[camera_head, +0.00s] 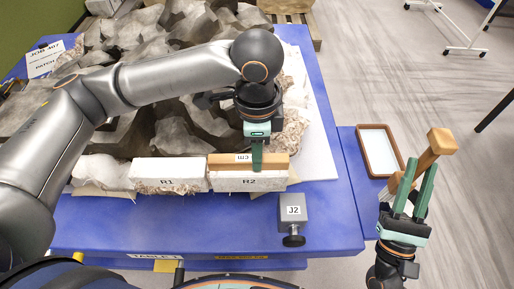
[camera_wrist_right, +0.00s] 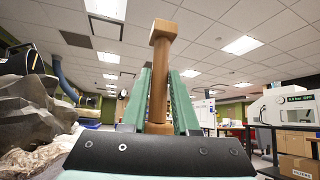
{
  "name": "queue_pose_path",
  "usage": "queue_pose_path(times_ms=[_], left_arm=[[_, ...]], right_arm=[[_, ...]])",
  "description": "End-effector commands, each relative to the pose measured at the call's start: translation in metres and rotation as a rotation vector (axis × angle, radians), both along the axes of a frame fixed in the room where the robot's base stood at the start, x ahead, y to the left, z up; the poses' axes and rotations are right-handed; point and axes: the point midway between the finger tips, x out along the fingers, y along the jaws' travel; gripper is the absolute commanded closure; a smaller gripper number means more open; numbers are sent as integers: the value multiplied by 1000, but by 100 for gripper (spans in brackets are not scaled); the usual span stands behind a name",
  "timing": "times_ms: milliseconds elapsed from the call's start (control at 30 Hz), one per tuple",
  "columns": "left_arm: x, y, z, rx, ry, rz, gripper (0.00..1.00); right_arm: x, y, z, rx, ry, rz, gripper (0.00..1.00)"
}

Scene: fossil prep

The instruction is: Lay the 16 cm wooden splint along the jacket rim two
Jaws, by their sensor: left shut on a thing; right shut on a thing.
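A light wooden splint (camera_head: 225,161) with an upside-down label lies along the near jacket rim, above the white block marked R2 (camera_head: 245,182). My left gripper (camera_head: 257,168) reaches down over the rim and is shut on the splint near its right part; its fingers hide a little of it. A white block marked R1 (camera_head: 165,172) adjoins R2 on the left. My right gripper (camera_head: 420,168) is off the table at the right, shut on a wooden mallet (camera_head: 440,142) with its blocky head up. The mallet (camera_wrist_right: 160,75) stands upright between the fingers in the right wrist view.
A grey clamp-like block marked J2 (camera_head: 292,208) sits on the blue table (camera_head: 335,215) in front of R2. A brown-rimmed tray (camera_head: 362,150) lies to the right. Grey rocky fossil (camera_head: 125,35) fills the jacket behind the rim. Open floor lies at the right.

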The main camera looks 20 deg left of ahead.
Motion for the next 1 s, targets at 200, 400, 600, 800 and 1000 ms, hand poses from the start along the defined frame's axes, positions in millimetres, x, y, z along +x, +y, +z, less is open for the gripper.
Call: queue_pose_path(times_ms=[200, 400, 600, 800, 1000], left_arm=[[0, 0, 0, 0, 0, 0, 67], [0, 0, 0, -1, 0, 0, 44], [0, 0, 0, -1, 0, 0, 36], [0, 0, 5, -2, -2, 0, 36], [1, -1, 37, -3, -5, -2, 36]], right_arm=[[0, 0, 0, 0, -1, 0, 100], [0, 0, 0, 0, -1, 0, 100], [0, 0, 0, 0, -1, 0, 100], [0, 0, 1, 0, -1, 0, 100], [0, 0, 4, 0, -1, 0, 100]])
